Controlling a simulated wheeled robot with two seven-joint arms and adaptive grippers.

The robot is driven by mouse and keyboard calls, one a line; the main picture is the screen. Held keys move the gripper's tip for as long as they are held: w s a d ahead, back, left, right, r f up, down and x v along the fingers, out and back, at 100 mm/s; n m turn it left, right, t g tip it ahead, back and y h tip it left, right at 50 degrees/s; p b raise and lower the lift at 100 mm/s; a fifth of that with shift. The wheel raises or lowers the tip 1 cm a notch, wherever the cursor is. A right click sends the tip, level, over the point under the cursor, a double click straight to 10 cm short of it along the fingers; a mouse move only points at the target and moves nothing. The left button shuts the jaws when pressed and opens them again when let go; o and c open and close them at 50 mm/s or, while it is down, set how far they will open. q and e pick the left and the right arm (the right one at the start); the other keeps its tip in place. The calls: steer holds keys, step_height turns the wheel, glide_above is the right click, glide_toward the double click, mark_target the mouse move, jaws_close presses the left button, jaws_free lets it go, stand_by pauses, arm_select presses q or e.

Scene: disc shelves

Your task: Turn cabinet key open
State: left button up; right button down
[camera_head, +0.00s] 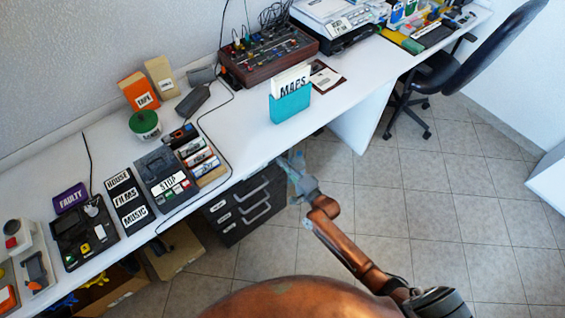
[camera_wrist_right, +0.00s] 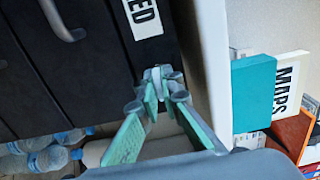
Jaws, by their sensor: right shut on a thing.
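The cabinet (camera_head: 246,206) is dark, with several labelled drawers and grey handles, and stands under the white desk. Its dark front also fills the upper left of the wrist view (camera_wrist_right: 95,75). My right gripper (camera_head: 290,166) is at the cabinet's upper right corner, just below the desk edge. In the wrist view its green-padded fingers (camera_wrist_right: 164,92) come together at the cabinet front, beside a white label ending in "ED". They are shut on the small key (camera_wrist_right: 156,73), which is mostly hidden between the fingertips. I cannot tell the key's angle. My left gripper is not in view.
The white desk (camera_head: 235,138) lies close above the right gripper. A teal holder (camera_head: 290,103) marked MAPS stands near its edge. Plastic bottles (camera_wrist_right: 45,155) lie below the cabinet front in the wrist view. The tiled floor (camera_head: 430,220) to the right is clear.

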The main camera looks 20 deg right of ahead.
stand_by(0.6)
steer(key=shift+n, duration=0.4)
steer(key=shift+n+p, duration=0.35)
steer(key=shift+n, duration=0.05)
steer(key=n+p, duration=0.1)
steer(key=n, duration=0.2)
steer(key=shift+r, duration=0.1)
steer(key=shift+n+p, duration=0.45)
steer(key=shift+n, duration=0.55)
steer(key=n+p, duration=0.1)
steer(key=n, duration=0.3)
steer(key=shift+n, duration=0.3)
steer(key=n+p, duration=0.1)
steer(key=n, duration=0.2)
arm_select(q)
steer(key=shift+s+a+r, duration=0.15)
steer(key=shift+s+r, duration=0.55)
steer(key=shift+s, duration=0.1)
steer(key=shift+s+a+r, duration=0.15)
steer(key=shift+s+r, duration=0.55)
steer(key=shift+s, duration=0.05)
arm_select(e)
steer(key=shift+n, duration=1.8)
